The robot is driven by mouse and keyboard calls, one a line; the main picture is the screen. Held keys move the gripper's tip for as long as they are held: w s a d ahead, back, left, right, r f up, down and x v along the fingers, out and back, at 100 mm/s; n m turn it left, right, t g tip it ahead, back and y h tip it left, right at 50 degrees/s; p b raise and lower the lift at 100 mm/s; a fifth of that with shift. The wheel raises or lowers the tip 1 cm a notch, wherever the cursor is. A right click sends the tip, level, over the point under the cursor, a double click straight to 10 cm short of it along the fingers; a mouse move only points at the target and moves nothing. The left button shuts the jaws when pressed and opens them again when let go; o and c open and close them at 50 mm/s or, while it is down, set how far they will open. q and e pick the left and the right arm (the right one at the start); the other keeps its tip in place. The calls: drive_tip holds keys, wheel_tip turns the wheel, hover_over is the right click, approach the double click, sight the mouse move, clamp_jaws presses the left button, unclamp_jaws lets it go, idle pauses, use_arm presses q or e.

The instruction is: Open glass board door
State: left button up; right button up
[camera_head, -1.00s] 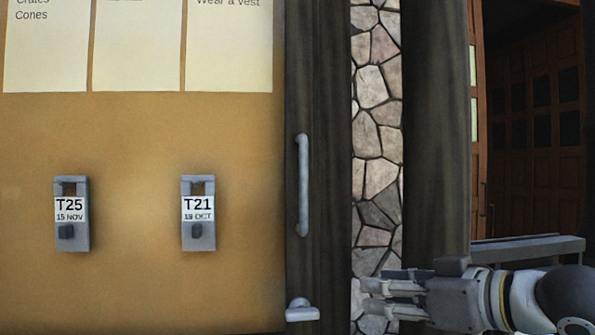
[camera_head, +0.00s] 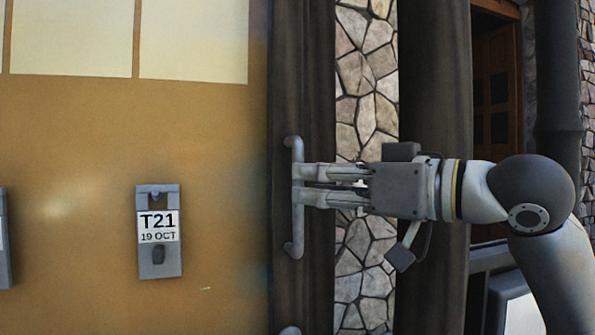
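The board door is a tan panel (camera_head: 80,130) in a dark wooden frame (camera_head: 302,80), at the left and middle of the head view. A grey vertical bar handle (camera_head: 294,232) is on the frame's right part. My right gripper (camera_head: 298,185) comes in from the right at the handle's mid-height. Its two fingers lie one above the other with a gap between them, and their tips overlap the bar. I cannot tell whether they touch it. The door looks closed. My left gripper is not in view.
A grey tag holder (camera_head: 158,262) marked T21 hangs on the panel below pale paper sheets (camera_head: 194,40). A small grey fitting (camera_head: 290,330) shows below the handle. A stone wall (camera_head: 366,75) and a dark post (camera_head: 434,90) stand to the right.

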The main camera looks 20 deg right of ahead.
sight(302, 182)
drive_tip(key=x, duration=0.3)
drive_tip(key=shift+w+p, duration=0.1)
drive_tip(key=shift+p, duration=0.2)
drive_tip(key=shift+w+a, duration=0.2)
drive_tip(key=shift+w, duration=0.1)
drive_tip(key=shift+c, duration=0.8)
drive_tip(key=c, duration=0.5)
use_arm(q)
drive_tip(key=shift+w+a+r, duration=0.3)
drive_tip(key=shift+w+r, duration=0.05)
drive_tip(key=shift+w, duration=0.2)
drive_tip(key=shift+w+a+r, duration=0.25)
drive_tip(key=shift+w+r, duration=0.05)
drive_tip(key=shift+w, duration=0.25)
use_arm(e)
clamp_jaws()
